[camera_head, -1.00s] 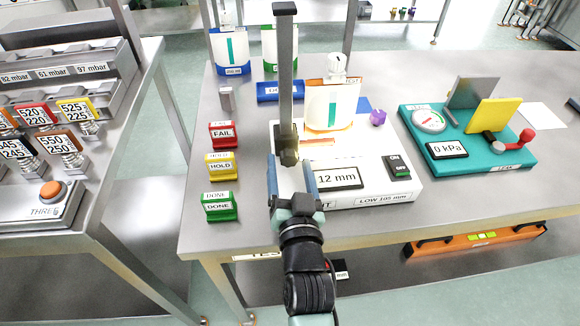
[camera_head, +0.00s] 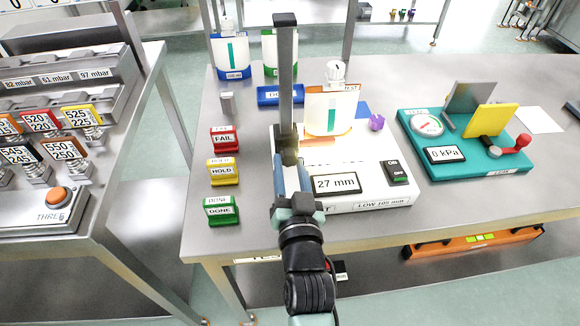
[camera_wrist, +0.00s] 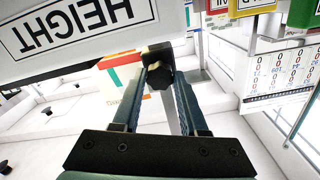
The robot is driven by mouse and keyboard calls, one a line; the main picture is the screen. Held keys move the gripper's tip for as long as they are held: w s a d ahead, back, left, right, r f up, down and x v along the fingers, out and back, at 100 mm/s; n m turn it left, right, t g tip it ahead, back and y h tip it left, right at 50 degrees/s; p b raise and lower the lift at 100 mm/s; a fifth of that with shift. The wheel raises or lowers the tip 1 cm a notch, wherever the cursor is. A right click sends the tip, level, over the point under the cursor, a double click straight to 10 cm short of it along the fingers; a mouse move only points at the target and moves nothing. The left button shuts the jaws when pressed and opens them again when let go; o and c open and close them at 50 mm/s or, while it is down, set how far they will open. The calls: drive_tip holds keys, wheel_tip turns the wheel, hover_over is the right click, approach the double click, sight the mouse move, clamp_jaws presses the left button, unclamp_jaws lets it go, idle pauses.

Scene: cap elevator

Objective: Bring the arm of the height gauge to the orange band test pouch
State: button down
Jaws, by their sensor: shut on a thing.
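The height gauge has a white base (camera_head: 372,203) with a "27 mm" display (camera_head: 336,183) and a tall grey column (camera_head: 285,90). The white pouch (camera_head: 318,112) with an orange band along its top and a teal stripe stands at the base, right of the column. My gripper (camera_head: 291,165) is shut on the gauge's dark knob (camera_head: 289,146), low on the column. In the wrist view my gripper (camera_wrist: 160,80) has its fingertips on the dark knob (camera_wrist: 158,58), and part of the pouch (camera_wrist: 118,78) shows behind. The gauge's arm is mostly hidden; I cannot tell its contact with the pouch.
Red, yellow and green label blocks (camera_head: 222,172) stand left of the gauge. White and blue, and white and green pouches (camera_head: 232,55) stand at the back. A teal leak tester (camera_head: 465,160) is at the right. An ON/OFF switch (camera_head: 397,173) sits on the gauge base.

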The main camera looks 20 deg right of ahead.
wheel_tip(320, 180, up, 7)
drive_tip(key=p, duration=0.5)
drive_tip(key=shift+r, duration=0.15)
drive_tip(key=shift+c, duration=2.2)
unclamp_jaws()
drive_tip(key=v, duration=1.3)
drive_tip(key=shift+b, duration=0.4)
drive_tip(key=shift+r, duration=0.1)
